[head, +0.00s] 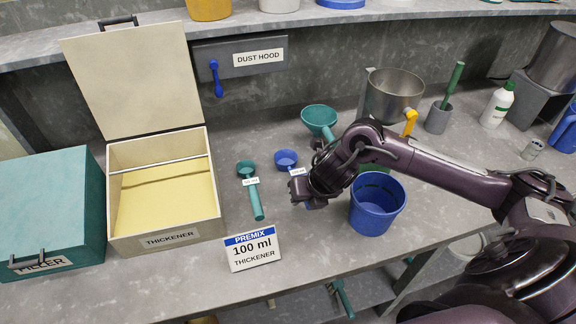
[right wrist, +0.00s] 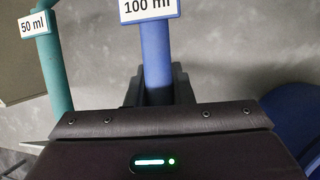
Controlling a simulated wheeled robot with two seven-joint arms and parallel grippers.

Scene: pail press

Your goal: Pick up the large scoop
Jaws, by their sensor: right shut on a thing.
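The large scoop is blue with a white 100 ml tag. Its cup (head: 286,158) shows on the counter in the head view, and its blue handle (right wrist: 156,50) shows in the right wrist view. My right gripper (head: 303,199) is shut on that handle; it also shows in the right wrist view (right wrist: 160,85), with a dark finger on each side of the handle. The smaller teal scoop (head: 255,198), tagged 50 ml, lies just left of it and also shows in the right wrist view (right wrist: 52,70). My left gripper is not in view.
A blue pail (head: 377,204) stands close to the right of my gripper. An open thickener bin (head: 164,238) with yellow powder stands left. A sign (head: 254,249) reading 100 ml thickener stands near the front edge. A teal funnel (head: 319,117) is behind.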

